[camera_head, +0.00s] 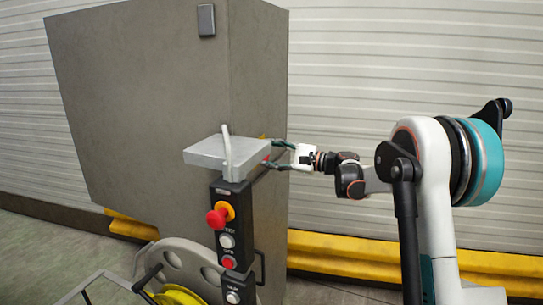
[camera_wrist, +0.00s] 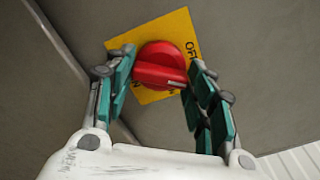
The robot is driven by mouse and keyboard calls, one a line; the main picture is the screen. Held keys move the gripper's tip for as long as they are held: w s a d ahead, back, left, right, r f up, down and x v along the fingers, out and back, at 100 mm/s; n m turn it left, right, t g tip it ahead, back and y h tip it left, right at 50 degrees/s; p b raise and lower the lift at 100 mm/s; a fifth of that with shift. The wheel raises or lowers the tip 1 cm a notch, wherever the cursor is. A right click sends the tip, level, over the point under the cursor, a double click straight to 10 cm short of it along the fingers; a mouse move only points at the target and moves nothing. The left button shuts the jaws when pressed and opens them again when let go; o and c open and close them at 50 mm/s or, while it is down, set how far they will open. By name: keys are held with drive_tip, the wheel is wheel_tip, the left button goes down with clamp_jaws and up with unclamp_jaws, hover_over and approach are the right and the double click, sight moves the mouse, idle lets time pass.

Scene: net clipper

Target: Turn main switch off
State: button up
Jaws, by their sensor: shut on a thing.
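The main switch is a round red knob (camera_wrist: 160,64) with a raised grip bar. It sits on a square yellow plate (camera_wrist: 180,24) on a grey cabinet face. "OFF" lettering shows along the plate's right edge; other lettering is mostly covered. In the head view my gripper (camera_head: 279,156) reaches the cabinet's right side from the right, and the knob is mostly hidden.
The tall grey cabinet (camera_head: 145,90) fills the middle left. A control post with a red emergency button (camera_head: 216,218) and a grey box top (camera_head: 215,155) stands in front of the gripper. A yellow rail (camera_head: 340,247) runs along the ribbed wall behind my arm.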

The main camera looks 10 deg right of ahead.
drive_tip(key=n, duration=0.7)
idle(0.7)
drive_tip(key=o, duration=1.1)
drive_tip(key=shift+c, duration=0.2)
drive_tip(key=v, duration=1.2)
drive_tip(key=shift+f, duration=0.1)
